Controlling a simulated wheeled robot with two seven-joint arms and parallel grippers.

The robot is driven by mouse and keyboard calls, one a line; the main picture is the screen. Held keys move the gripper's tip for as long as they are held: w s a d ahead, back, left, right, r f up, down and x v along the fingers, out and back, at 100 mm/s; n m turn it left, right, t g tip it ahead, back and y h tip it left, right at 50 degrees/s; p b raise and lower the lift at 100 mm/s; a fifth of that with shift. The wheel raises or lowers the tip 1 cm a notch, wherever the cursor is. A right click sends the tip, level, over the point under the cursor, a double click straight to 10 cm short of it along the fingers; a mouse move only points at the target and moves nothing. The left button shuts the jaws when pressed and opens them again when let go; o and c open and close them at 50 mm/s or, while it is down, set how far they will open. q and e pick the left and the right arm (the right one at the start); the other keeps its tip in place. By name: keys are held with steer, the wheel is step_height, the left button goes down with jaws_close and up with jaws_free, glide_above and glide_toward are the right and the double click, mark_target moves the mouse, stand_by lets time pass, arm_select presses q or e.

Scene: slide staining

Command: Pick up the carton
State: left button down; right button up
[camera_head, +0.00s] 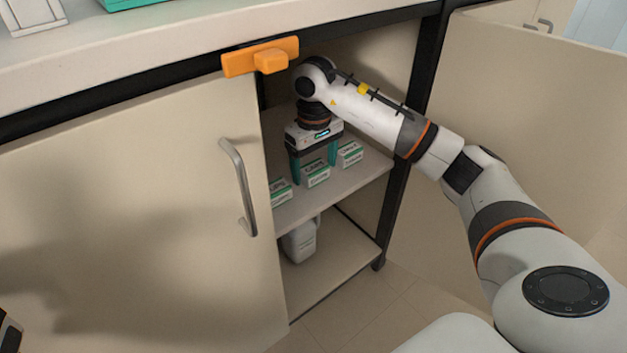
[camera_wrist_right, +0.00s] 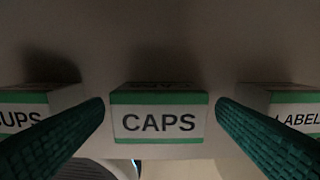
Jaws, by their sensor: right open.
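Three white cartons with green bands stand in a row on the upper shelf inside the cabinet. The middle one is a carton lettered CAPS (camera_head: 316,176), also centred in the right wrist view (camera_wrist_right: 158,123). To its left is a carton with lettering ending in UPS (camera_wrist_right: 22,115); to its right is one lettered LABEL (camera_wrist_right: 298,112), cut off by the frame. My right gripper (camera_head: 314,172) is open, with its teal fingers on either side of the CAPS carton. Gaps show between the fingers and the carton. A sliver of my left gripper shows at the bottom-left corner, its fingers out of frame.
The cabinet's left door (camera_head: 140,210) has a metal handle (camera_head: 240,188); the right door (camera_head: 540,130) stands open. An orange block (camera_head: 262,58) sits at the counter edge above my right wrist. A white jug (camera_head: 300,242) stands on the lower shelf. Neighbouring cartons are close to the fingers.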

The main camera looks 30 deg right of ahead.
steer(key=shift+f, duration=0.4)
steer(key=shift+c, duration=0.2)
steer(key=c, duration=1)
steer(key=shift+r, duration=0.1)
